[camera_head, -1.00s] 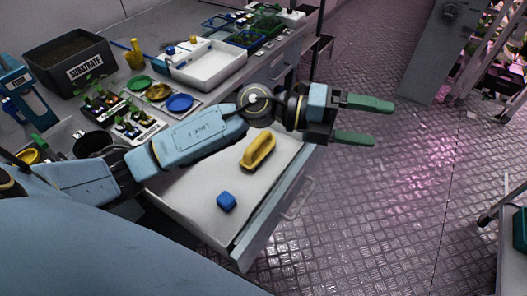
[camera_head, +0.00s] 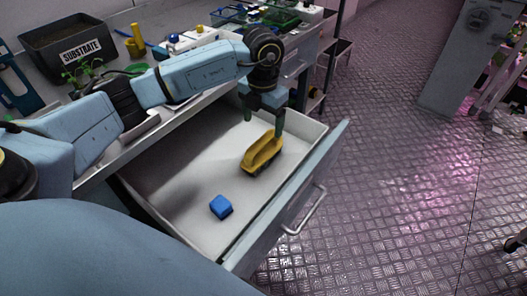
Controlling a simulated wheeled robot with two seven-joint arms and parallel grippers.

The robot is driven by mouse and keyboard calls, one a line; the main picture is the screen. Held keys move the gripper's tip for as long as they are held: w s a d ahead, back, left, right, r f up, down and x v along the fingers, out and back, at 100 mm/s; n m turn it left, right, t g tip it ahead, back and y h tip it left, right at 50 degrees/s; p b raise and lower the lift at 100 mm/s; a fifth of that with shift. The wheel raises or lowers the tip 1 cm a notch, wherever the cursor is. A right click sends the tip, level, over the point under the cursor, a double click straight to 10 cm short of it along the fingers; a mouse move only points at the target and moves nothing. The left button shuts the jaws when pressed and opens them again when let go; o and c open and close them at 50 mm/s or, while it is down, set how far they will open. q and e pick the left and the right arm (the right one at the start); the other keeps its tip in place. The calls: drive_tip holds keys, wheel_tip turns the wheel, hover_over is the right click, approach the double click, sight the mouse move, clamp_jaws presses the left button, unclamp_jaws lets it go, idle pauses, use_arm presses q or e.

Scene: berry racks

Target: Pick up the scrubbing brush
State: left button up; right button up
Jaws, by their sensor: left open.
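I cannot tell whether either finger touches the brush. No part of the brush shows held. My right gripper is not in view.
A blue block (camera_head: 221,206) lies in the drawer, nearer than the brush. The drawer front has a metal handle (camera_head: 306,212). A black substrate bin (camera_head: 68,45) stands on the worktop behind.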

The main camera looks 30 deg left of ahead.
sight(263, 138)
use_arm(q)
wheel_tip(263, 138, down, 3)
drive_tip(key=shift+f, duration=0.1)
drive_tip(key=f, duration=0.1)
drive_tip(key=f+b, duration=0.1)
drive_tip(key=s+f, duration=0.1)
drive_tip(key=f, duration=0.1)
drive_tip(key=shift+d, duration=0.35)
drive_tip(key=shift+f+b, duration=0.35)
drive_tip(key=shift+f, duration=0.2)
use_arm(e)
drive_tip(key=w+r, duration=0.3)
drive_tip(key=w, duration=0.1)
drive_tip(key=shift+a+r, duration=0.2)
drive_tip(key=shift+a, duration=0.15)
use_arm(q)
drive_tip(key=shift+c, duration=0.5)
drive_tip(key=c, duration=1)
drive_tip(key=shift+c, duration=0.2)
drive_tip(key=shift+r, duration=0.1)
